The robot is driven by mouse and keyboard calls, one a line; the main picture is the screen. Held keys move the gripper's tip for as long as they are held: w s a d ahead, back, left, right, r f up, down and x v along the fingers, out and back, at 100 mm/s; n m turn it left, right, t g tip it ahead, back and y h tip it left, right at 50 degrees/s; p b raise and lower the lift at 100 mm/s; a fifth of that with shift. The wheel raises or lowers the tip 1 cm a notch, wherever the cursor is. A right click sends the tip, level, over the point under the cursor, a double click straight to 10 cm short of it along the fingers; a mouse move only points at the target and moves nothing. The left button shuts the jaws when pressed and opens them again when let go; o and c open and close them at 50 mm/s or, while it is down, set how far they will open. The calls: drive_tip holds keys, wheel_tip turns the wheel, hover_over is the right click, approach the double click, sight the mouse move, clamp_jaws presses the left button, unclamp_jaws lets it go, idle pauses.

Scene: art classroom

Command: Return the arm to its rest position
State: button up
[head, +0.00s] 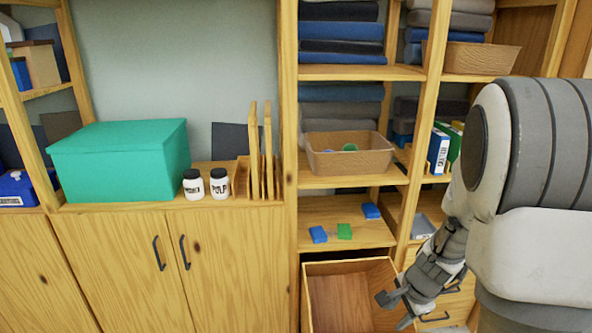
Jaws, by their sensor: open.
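My arm stands at the right of the head view, in front of the shelving. My gripper (397,308) points down and to the left, near the right side of an open wooden drawer (338,294). Its fingers look apart, with nothing seen between them.
Blue and green blocks (344,231) lie on the shelf above the drawer. A wicker basket (350,163) is on the shelf above that. A teal box (119,160) and two white jars (219,186) stand on the cabinet at left. Cabinet doors (165,270) have dark handles.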

drive_tip(key=s+a+r+n+t+y, duration=0.1)
drive_tip(key=s+a+r+n, duration=0.3)
drive_tip(key=r, duration=0.3)
drive_tip(key=s+a+r+n, duration=0.2)
drive_tip(key=a+r+n, duration=0.3)
drive_tip(key=r, duration=0.3)
drive_tip(key=s+a+r+n+t+h, duration=0.1)
drive_tip(key=s+r+n, duration=0.25)
drive_tip(key=s, duration=0.25)
drive_tip(key=s+a+r+n+h, duration=0.1)
drive_tip(key=s+r+n, duration=0.2)
drive_tip(key=s+n, duration=0.15)
wheel_tip(320, 180, up, 13)
drive_tip(key=m+p, duration=0.1)
drive_tip(key=p, duration=1.2)
drive_tip(key=shift+s+f, duration=0.15)
drive_tip(key=shift+s, duration=0.1)
